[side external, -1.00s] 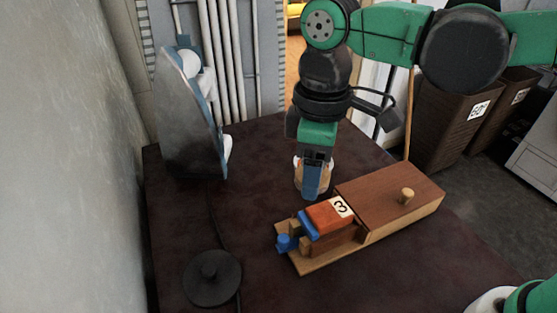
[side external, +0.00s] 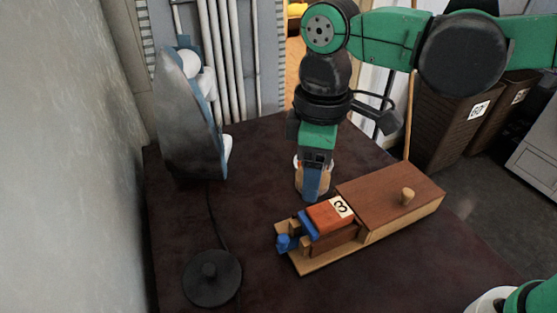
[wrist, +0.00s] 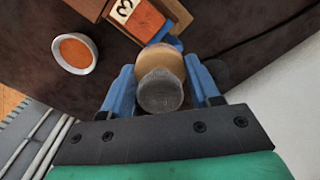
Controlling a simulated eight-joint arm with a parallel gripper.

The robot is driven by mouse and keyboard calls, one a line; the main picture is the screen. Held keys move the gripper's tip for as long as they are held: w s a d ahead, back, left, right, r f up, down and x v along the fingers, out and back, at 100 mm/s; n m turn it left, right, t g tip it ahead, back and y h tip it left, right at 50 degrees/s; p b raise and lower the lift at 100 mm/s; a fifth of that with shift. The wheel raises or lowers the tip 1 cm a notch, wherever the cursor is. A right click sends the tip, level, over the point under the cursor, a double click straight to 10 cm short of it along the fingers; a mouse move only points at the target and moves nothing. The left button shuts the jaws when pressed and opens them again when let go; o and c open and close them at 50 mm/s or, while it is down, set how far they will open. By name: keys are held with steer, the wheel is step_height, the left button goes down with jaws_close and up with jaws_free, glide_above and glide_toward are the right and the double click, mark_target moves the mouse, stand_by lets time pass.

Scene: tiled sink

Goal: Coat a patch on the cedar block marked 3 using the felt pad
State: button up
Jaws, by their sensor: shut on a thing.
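The cedar block marked 3 (side external: 325,216) is orange-red with a white number label on top. It sits in a wooden holder with blue parts at its left end, and shows partly at the top of the wrist view (wrist: 148,20). My gripper (side external: 312,193) is behind the block in the side view. Its blue fingers are shut on a round tool, seemingly the felt pad (wrist: 160,92), with a dark grey top and a tan wooden part beyond it. The tool's underside is hidden. A white bowl (wrist: 88,67) holds orange coating left of the gripper in the wrist view.
The holder's long brown wooden board (side external: 375,200) with a peg (side external: 407,196) extends right. A grey-faced, blue-edged upright object (side external: 185,120) stands at the back left. A dark round disc (side external: 212,278) with a cord lies front left. The dark tabletop between them is mostly clear.

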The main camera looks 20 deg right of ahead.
mark_target(319, 216)
steer(key=shift+f, duration=2.9)
steer(key=shift+d+f, duration=0.15)
steer(key=shift+f, duration=0.8)
steer(key=shift+d, duration=0.8)
steer(key=shift+c, duration=0.5)
steer(key=shift+d, duration=3)
steer(key=shift+a, duration=4.1)
steer(key=shift+d+r, duration=0.15)
steer(key=shift+r, duration=3.95)
